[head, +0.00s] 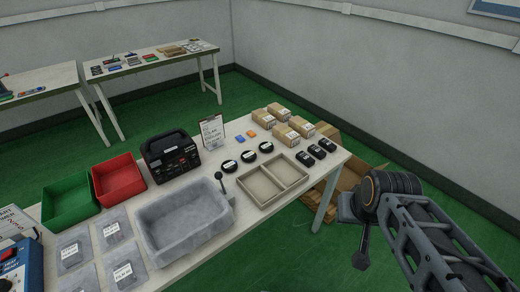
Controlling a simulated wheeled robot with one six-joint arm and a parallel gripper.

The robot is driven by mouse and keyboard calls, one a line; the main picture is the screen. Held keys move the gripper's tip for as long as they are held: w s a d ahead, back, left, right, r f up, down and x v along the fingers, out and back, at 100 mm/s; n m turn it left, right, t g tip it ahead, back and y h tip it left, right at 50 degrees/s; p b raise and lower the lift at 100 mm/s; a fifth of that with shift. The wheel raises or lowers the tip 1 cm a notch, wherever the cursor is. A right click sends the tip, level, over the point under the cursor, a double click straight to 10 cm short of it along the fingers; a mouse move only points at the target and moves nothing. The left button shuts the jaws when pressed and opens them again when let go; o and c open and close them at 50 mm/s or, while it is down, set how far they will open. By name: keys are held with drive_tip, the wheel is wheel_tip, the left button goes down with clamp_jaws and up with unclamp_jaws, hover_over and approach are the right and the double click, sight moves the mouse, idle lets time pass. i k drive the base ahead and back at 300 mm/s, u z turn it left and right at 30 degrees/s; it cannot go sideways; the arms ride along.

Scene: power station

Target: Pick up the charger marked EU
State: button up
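Three small black blocks with pale labels stand in a row at the right end of the near table: a front one (304,158), a middle one (317,151) and a back one (328,145). Three round black pieces with white labels (248,156) lie left of them. The labels are too small to read, so I cannot tell which item is marked EU. My arm enters at the lower right, beyond the table's right end and apart from these items. A dark part hangs at its end (362,248); I cannot make out its fingers or anything held.
A beige two-compartment tray (262,199), grey tub (147,238), black device (152,165), red bin (135,190) and green bin (48,212) crowd the near table (240,222). Cardboard boxes (284,136) stand at its back right. An open carton (346,184) sits on the floor behind.

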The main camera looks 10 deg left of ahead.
sight(317, 152)
drive_tip(key=u, duration=0.5)
drive_tip(key=k, duration=1.3)
drive_tip(key=z, duration=0.1)
drive_tip(key=i, duration=0.5)
drive_tip(key=z, duration=0.85)
drive_tip(key=i, duration=0.75)
drive_tip(key=u, duration=0.55)
drive_tip(key=i, duration=0.65)
drive_tip(key=u, duration=0.6)
